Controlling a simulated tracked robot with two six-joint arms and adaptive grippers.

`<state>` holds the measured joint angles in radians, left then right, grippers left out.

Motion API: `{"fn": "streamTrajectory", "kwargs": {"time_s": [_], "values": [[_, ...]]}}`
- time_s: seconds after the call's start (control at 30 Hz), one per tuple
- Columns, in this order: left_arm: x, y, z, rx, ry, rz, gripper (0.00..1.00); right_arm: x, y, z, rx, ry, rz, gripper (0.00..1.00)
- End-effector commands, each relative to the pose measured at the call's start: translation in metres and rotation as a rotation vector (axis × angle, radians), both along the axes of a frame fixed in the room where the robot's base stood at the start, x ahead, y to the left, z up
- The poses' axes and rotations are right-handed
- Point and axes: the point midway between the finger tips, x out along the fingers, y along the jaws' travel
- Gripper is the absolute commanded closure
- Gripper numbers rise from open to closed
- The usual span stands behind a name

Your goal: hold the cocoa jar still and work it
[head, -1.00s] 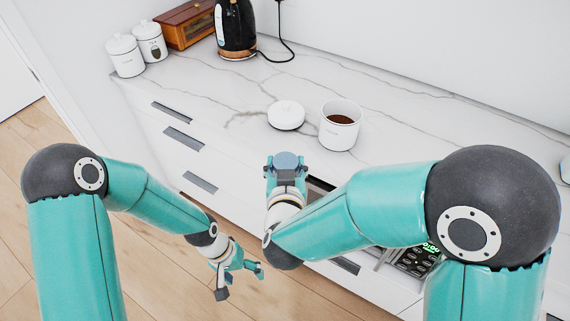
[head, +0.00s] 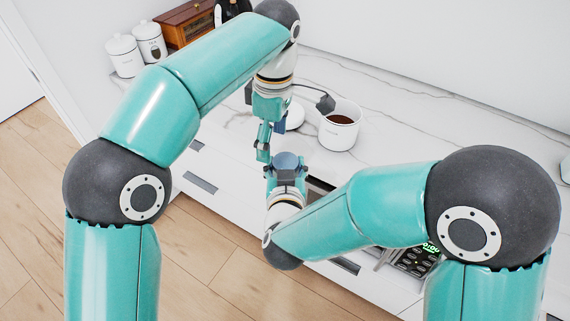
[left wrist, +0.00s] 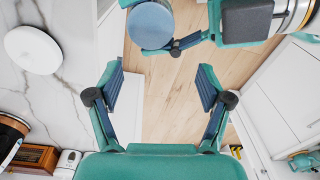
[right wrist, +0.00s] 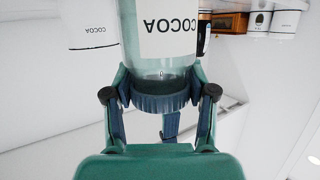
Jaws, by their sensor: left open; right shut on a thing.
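The cocoa jar (right wrist: 165,40) is clear, with a white COCOA label and a ribbed blue-grey lid (right wrist: 160,98). My right gripper (right wrist: 157,85) is shut on it at the lid, with a finger on either side. In the head view the round lid top (head: 287,159) faces up and hides the jar body. The lid also shows at the top of the left wrist view (left wrist: 150,25). My left gripper (head: 262,150) is open and empty, close behind and left of the lid. Its spread fingers also show in the left wrist view (left wrist: 162,85), apart from the lid.
An open white canister (head: 338,135) with brown powder stands on the marble counter. A white round lid (left wrist: 33,49) lies beside it, partly hidden by my left gripper in the head view. White canisters (head: 124,57), a wooden box (head: 183,25) and a kettle stand farther back.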

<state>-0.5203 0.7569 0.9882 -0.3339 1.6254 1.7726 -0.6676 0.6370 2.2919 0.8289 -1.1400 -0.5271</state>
Motion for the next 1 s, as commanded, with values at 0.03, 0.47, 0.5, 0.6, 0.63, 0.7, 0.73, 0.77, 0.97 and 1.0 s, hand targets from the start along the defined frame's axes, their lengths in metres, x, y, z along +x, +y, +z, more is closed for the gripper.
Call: {"fn": "streamTrajectory", "kwargs": {"time_s": [0.03, 0.47, 0.5, 0.6, 0.63, 0.7, 0.73, 0.77, 0.97, 1.0], "values": [[0.001, -0.009, 0.007, -0.016, -0.011, 0.05, 0.21, 0.0, 0.0, 0.001, 0.0, -0.002, 0.0, 1.0], [0.001, -0.027, 0.024, -0.049, -0.029, 0.188, 0.21, 0.0, 0.0, 0.001, 0.0, -0.002, 0.0, 1.0], [0.001, -0.027, 0.024, -0.049, -0.029, 0.188, 0.21, 0.0, 0.0, 0.001, 0.001, -0.002, 0.0, 1.0], [0.001, -0.027, 0.024, -0.048, -0.029, 0.187, 0.21, 0.0, 0.0, 0.001, 0.001, -0.002, 0.0, 1.0], [0.001, -0.027, 0.023, -0.048, -0.029, 0.187, 0.21, 0.0, 0.0, 0.001, 0.001, -0.002, 0.0, 1.0], [0.001, -0.027, 0.021, -0.048, -0.028, 0.187, 0.21, 0.0, 0.0, 0.001, 0.001, -0.002, 0.0, 1.0], [0.001, -0.027, 0.019, -0.048, -0.028, 0.187, 0.21, 0.0, 0.0, 0.001, 0.001, -0.002, 0.0, 1.0], [0.001, -0.027, 0.017, -0.048, -0.028, 0.187, 0.21, 0.0, 0.0, 0.001, 0.001, -0.002, 0.0, 1.0], [0.0, -0.026, -0.005, -0.048, -0.027, 0.187, 0.21, 0.0, 0.0, 0.001, 0.001, -0.002, 0.0, 1.0], [0.0, -0.026, -0.012, -0.046, -0.027, 0.187, 0.21, 0.0, 0.0, 0.001, 0.001, -0.002, 0.0, 1.0]]}}
